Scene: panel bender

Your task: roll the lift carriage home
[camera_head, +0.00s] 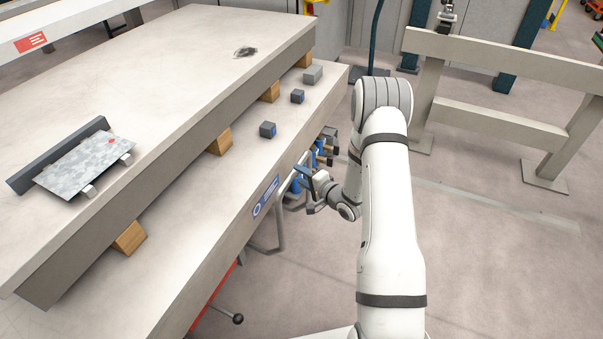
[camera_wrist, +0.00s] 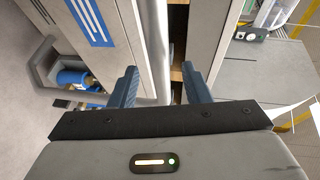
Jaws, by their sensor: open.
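The lift carriage appears to be the long pale platform (camera_head: 225,195) at left in the head view, with a blue-and-white label on its side. A grey tubular handle (camera_head: 281,215) stands out from that side. My gripper (camera_head: 307,177) is close to the handle's upper end. In the wrist view my gripper (camera_wrist: 161,80) has its two blue fingers apart. A grey upright bar (camera_wrist: 154,45), probably the handle, shows in the gap between them, nearer the left finger. Whether it lies between the fingertips or beyond them I cannot tell.
A thick upper slab (camera_head: 170,90) rests on wooden blocks (camera_head: 219,141) over the platform. Small dark blocks (camera_head: 268,130) sit on the platform's edge. A pale barrier (camera_head: 500,125) stands at right. The floor (camera_head: 490,260) right of my arm is clear.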

